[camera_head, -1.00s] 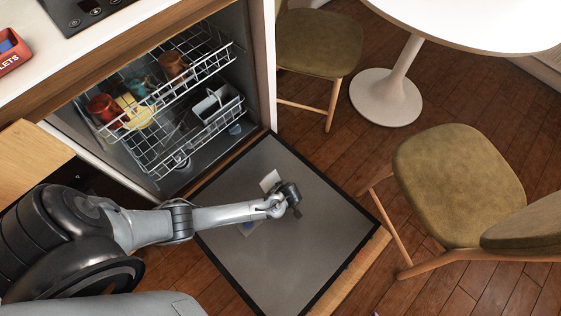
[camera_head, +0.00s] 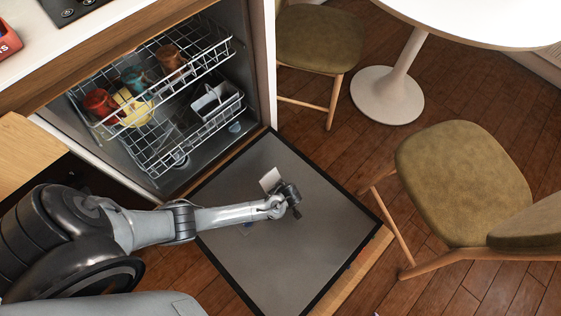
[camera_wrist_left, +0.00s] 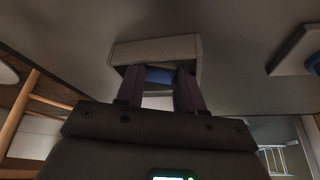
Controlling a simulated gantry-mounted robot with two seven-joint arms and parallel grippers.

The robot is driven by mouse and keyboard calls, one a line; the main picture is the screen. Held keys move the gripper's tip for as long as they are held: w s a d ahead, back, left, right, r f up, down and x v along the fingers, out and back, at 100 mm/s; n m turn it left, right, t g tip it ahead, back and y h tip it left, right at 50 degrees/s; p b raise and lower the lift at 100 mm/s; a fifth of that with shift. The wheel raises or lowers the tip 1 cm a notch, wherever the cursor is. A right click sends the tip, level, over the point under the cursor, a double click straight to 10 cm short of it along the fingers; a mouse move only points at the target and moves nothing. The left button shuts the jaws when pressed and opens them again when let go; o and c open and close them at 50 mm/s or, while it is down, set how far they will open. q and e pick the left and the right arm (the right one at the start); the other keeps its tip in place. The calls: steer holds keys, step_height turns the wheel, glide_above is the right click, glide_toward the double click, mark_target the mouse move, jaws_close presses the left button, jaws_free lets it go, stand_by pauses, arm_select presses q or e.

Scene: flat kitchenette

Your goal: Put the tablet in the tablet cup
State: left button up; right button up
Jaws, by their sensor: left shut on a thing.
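The dishwasher door (camera_head: 330,215) is folded down flat, and my left gripper (camera_head: 293,205) is over its middle. In the left wrist view the left gripper's two dark fingers (camera_wrist_left: 160,85) are shut on a small blue tablet (camera_wrist_left: 160,75), partly hidden between them. A pale, shallow box-like piece (camera_wrist_left: 155,50), seemingly the tablet cup, is just beyond the fingertips and tablet. I cannot tell whether they touch. A white flap (camera_head: 269,180) stands up from the door beside the gripper in the head view.
Dishwasher racks (camera_head: 180,100) hold a red mug (camera_head: 101,102), a yellow item (camera_head: 133,108), a teal cup (camera_head: 134,77) and a brown mug (camera_head: 171,58). Chairs (camera_head: 465,180) and a round table (camera_head: 480,20) stand at right.

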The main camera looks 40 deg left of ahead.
arm_select(q)
steer(key=o, duration=0.7)
steer(key=shift+r, duration=0.1)
steer(key=shift+r, duration=0.25)
steer(key=s+d+r+m+h+p, duration=0.25)
steer(key=d+r+p, duration=0.2)
steer(key=r, duration=0.55)
steer(key=s+d+r+m+h+p, duration=0.1)
steer(key=s+d+r+m+p, duration=0.4)
steer(key=r, duration=0.4)
steer(key=s+a+r+m, duration=0.2)
steer(key=r, duration=0.4)
steer(key=s+a+r+m+t, duration=0.1)
steer(key=s+a+r+m, duration=0.1)
steer(key=r, duration=0.3)
steer(key=s+a+r+m+h+b, duration=0.1)
steer(key=s+r+m, duration=0.1)
steer(key=r+m, duration=0.2)
steer(key=shift+a+r+t, duration=0.2)
steer(key=shift+r, duration=0.45)
steer(key=shift+a+r+t, duration=0.2)
steer(key=shift+r, duration=0.45)
steer(key=shift+r, duration=0.15)
